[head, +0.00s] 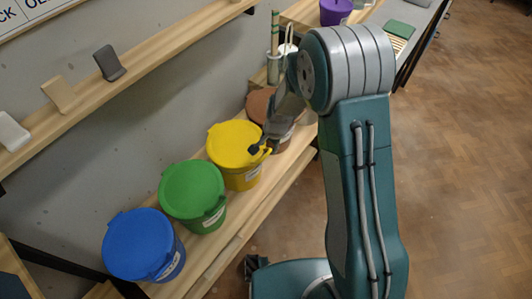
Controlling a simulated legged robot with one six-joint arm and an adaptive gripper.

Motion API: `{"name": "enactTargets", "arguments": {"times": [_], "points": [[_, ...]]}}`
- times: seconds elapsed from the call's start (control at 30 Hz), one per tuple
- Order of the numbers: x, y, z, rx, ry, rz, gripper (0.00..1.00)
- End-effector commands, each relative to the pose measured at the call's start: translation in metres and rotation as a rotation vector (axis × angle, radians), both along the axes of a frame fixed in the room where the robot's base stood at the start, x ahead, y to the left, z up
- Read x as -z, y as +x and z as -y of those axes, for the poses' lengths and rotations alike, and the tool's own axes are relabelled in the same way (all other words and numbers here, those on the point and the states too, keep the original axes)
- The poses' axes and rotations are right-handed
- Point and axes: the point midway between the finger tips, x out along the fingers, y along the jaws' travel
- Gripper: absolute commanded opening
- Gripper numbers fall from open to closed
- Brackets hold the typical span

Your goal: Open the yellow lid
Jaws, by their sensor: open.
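The yellow lid (231,142) sits flat and closed on a yellow bucket (240,178) with a white label, on the wooden bench. My gripper (259,149) is at the right front edge of the yellow lid, by a small tab there. The jaws are open, with a dark fingertip over the lid's edge. I cannot tell whether they touch the lid. My wrist and forearm hide part of the area to the right of the bucket.
A green bucket (192,198) and a blue bucket (143,246) stand to the left. A brown-lidded bucket (262,104) stands close behind. A wooden shelf (145,65) with sample tiles runs above. A purple bucket (335,11) is at the back. Open floor (460,150) lies right.

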Motion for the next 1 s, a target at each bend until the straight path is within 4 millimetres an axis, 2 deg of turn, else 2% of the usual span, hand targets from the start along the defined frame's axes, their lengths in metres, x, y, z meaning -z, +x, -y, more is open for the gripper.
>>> {"name": "enactTargets", "arguments": {"times": [0.1, 0.3, 0.43, 0.7, 0.73, 0.77, 0.8, 0.83, 1.0], "points": [[0.023, 0.002, -0.004, -0.001, -0.001, -0.003, 0.52], [0.049, 0.006, -0.008, 0.000, 0.000, -0.001, 0.52], [0.057, 0.007, -0.009, -0.002, 0.000, 0.000, 0.52], [0.058, 0.007, -0.009, -0.002, 0.000, 0.002, 0.52], [0.058, 0.007, -0.009, -0.002, 0.000, 0.002, 0.43], [0.058, 0.007, -0.009, -0.002, 0.000, 0.002, 0.29], [0.058, 0.007, -0.009, -0.002, 0.000, 0.002, 0.12], [0.058, 0.007, -0.009, -0.002, 0.000, 0.002, 0.00], [0.058, 0.007, -0.009, -0.002, 0.000, 0.002, 0.00]]}}
